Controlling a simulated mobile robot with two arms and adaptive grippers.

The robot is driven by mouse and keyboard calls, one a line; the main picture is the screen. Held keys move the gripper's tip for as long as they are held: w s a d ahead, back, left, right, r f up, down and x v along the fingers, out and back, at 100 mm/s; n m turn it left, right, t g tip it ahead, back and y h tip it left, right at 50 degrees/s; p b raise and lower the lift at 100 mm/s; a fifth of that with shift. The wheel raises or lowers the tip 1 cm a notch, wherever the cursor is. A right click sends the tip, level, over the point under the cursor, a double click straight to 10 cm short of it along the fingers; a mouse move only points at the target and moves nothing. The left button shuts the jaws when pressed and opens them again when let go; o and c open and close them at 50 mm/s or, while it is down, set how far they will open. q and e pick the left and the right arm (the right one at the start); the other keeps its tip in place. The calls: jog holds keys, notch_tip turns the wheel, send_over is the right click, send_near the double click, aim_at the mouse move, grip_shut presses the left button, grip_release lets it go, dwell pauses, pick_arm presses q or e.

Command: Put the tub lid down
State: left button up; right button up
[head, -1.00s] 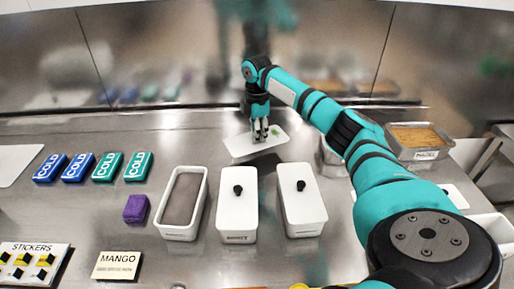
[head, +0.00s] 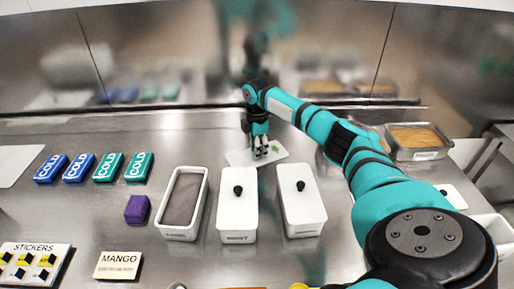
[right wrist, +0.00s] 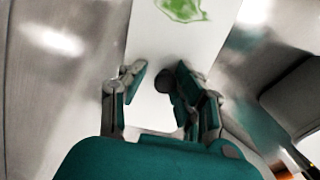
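The tub lid (head: 276,153) is a flat white plate with a green mark. It lies at the back middle of the steel counter, partly hidden under my right gripper (head: 261,152). In the right wrist view the lid (right wrist: 150,45) stretches away from the fingers, and its dark round knob (right wrist: 163,79) shows between them. My right gripper (right wrist: 160,84) has its fingers apart there, with a gap beside the knob on the left. An open white tub (head: 186,232) with a grey-brown filling stands in front of it to the left. My left gripper is out of view.
Two lidded white tubs (head: 238,212) (head: 301,206) stand right of the open tub. Several cold packs (head: 108,167) and a purple block (head: 137,208) lie to the left. A MANGO sign (head: 118,265) and a sticker board (head: 33,266) are in front. A metal pan (head: 418,153) stands right.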

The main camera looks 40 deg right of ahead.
jog(key=shift+o, duration=0.4)
notch_tip(320, 180, up, 12)
jog(key=shift+r+b, duration=0.15)
jog(key=shift+b, duration=0.25)
dwell(0.5)
